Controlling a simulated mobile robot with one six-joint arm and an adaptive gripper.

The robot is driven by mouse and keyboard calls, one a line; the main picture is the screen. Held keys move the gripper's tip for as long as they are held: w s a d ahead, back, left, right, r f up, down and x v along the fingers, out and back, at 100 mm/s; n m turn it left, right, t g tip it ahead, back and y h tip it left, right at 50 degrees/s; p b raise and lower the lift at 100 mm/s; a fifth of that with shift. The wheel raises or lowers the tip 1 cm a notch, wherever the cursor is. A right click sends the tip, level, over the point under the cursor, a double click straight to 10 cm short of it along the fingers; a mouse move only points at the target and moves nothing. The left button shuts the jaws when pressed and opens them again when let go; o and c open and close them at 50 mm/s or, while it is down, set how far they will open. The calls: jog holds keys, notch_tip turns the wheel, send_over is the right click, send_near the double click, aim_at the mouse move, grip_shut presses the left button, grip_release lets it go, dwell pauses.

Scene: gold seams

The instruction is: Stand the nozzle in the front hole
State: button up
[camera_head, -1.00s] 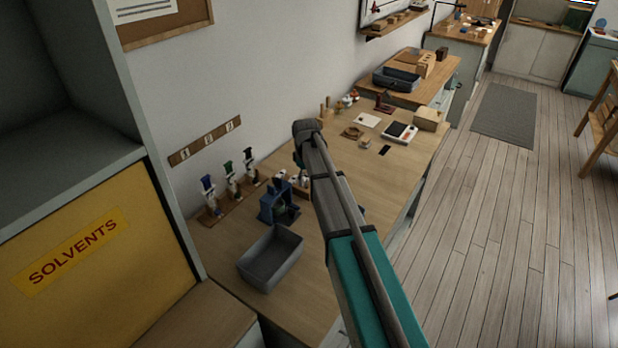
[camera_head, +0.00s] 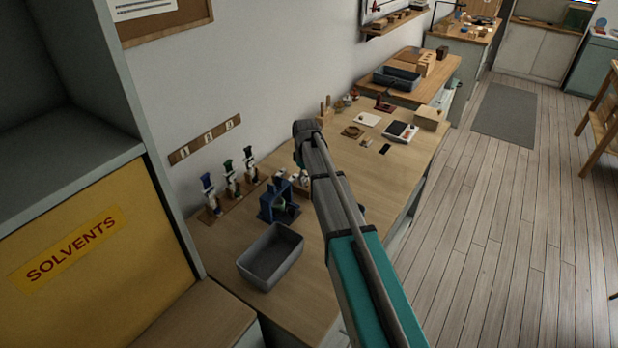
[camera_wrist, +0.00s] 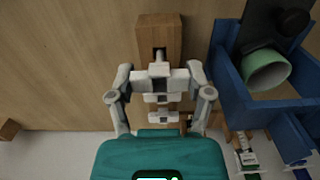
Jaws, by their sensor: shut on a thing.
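In the wrist view, the two grey fingers of my gripper (camera_wrist: 159,80) are closed in on a small pale piece, which I take to be the nozzle (camera_wrist: 158,70); its lower part is hidden. A narrow wooden block (camera_wrist: 159,32) lies beyond the fingertips, with a dark hole (camera_wrist: 160,54) showing close to them. Whether the nozzle is in a hole or above it cannot be told.
A blue stand (camera_wrist: 228,85) with a pale green cup (camera_wrist: 265,70) is close on the right in the wrist view. In the head view, a grey bin (camera_head: 243,264) and a rack (camera_head: 236,198) of coloured-top tools stand nearby. Bench space right of the bin is clear.

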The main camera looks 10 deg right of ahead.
jog(key=shift+f+b, duration=1.4)
jog(key=shift+f, duration=0.05)
dwell(1.6)
jog(key=o, duration=0.9)
jog(key=shift+c, duration=0.2)
jog(key=shift+r, duration=0.15)
jog(key=shift+r+p, duration=2.35)
jog(key=shift+p, duration=0.2)
jog(key=s+d+r+m+p, duration=0.1)
jog(key=s+m, duration=0.8)
jog(key=s, duration=1.9)
jog(key=shift+r, duration=0.25)
